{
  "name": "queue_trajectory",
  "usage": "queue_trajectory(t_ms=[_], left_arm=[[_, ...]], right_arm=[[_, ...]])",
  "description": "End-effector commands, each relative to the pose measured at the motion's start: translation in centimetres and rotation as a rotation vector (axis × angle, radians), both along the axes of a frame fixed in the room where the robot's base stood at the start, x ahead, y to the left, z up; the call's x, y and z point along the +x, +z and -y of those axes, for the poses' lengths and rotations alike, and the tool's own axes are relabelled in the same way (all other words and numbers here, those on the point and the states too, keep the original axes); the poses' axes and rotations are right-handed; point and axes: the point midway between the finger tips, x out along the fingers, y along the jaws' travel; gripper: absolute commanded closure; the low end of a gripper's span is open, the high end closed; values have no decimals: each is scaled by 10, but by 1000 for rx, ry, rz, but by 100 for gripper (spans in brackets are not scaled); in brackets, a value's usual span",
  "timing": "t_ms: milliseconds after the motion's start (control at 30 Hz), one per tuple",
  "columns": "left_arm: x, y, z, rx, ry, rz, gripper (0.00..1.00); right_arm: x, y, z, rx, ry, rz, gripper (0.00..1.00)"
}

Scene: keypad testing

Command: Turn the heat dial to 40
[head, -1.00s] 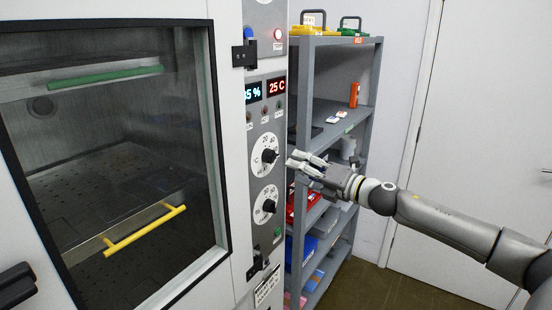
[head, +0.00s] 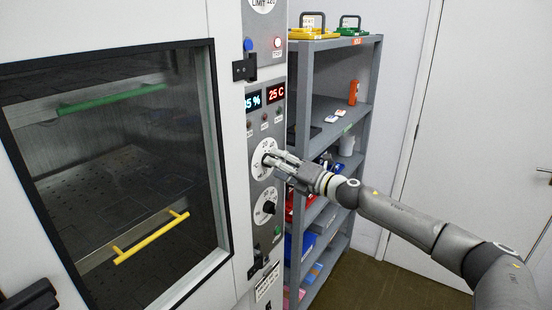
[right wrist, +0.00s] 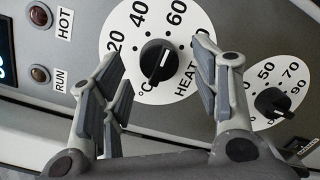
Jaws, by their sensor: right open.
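The heat dial (right wrist: 160,62) is a black knob on a round white scale plate (right wrist: 125,38) marked 20, 40, 60 and HEAT in the right wrist view. A pale line shows on the knob; I cannot tell the exact value it marks. In the head view the dial's plate (head: 258,164) is the upper of two on the panel, its knob mostly hidden by my gripper. My right gripper (head: 272,159) is open at this dial. In the right wrist view its fingers (right wrist: 160,78) are spread to either side of the knob; contact cannot be told. My left gripper is not in view.
A second dial (head: 265,207) sits just below the heat dial. A red display (head: 276,92) reads 25 C above. The oven door with a yellow handle (head: 150,238) inside is on the left. A grey shelf (head: 334,110) with several items stands close behind my gripper.

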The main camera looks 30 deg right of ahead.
Motion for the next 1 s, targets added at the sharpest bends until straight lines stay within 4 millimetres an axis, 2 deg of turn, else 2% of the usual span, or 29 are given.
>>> queue_trajectory(t_ms=[200, 533, 867, 1000], left_arm=[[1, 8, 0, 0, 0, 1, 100], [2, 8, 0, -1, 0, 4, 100], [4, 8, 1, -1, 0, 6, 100], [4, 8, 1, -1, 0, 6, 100]], right_arm=[[13, 2, -4, 1, 1, 1, 43], [14, 0, -5, 0, 1, -1, 44], [14, 0, -5, 0, 1, -1, 87], [14, 0, -5, -3, 1, 0, 90]])
